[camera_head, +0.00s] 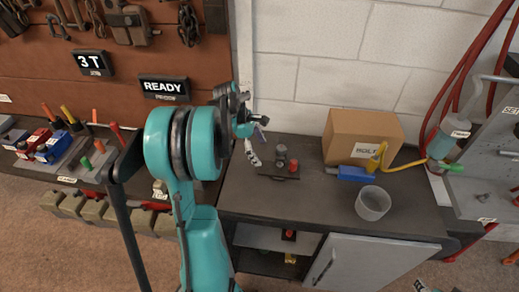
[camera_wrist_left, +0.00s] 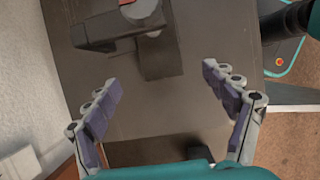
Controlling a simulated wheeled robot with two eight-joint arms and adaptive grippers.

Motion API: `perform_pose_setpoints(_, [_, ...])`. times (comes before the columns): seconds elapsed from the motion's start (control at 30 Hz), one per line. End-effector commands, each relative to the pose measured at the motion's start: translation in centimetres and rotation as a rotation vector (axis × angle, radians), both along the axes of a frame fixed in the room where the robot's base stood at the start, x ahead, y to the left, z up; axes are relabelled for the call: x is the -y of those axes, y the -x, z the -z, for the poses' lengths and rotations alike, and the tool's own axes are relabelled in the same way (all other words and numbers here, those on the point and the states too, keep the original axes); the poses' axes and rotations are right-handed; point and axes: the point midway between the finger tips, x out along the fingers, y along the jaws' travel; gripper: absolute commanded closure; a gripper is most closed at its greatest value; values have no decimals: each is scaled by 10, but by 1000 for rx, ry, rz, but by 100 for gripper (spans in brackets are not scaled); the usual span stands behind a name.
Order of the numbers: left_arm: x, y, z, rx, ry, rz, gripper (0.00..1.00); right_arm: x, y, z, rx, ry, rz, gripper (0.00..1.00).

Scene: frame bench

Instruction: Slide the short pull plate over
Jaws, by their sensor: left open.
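A small dark fixture (camera_head: 283,172) stands on the bench top, with a grey round part and a red knob (camera_head: 293,165) on it. In the left wrist view a dark grey plate (camera_wrist_left: 160,62) lies under a bar and a round post (camera_wrist_left: 150,14) at the top. I cannot tell for sure which part is the short pull plate. My left gripper (camera_head: 257,142) is just left of the fixture in the head view. It is open and empty in the left wrist view (camera_wrist_left: 160,85), with the plate beyond its fingertips and apart from them.
On the bench (camera_head: 290,205) stand a cardboard box (camera_head: 362,138), a blue and yellow tool (camera_head: 355,174) and a grey cup (camera_head: 373,203). A bottle (camera_head: 448,135) stands at the right. A brick wall is close behind. The bench front by the fixture is clear.

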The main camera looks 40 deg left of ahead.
Motion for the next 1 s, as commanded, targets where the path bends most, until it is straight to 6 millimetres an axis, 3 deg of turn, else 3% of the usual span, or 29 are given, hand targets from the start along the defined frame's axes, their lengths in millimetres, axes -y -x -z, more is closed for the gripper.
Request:
perform_pose_setpoints(0.5, [22, -14, 63, 1, 0, 2, 16, 0, 0, 24, 0, 0, 0, 60])
perform_pose_setpoints(0.97, [25, -16, 71, 0, 0, 1, 16, 0, 0, 26, 0, 0, 0, 60])
perform_pose_setpoints(1.0, [25, -16, 71, 0, 0, 1, 26, 0, 0, 26, 0, 0, 0, 60])
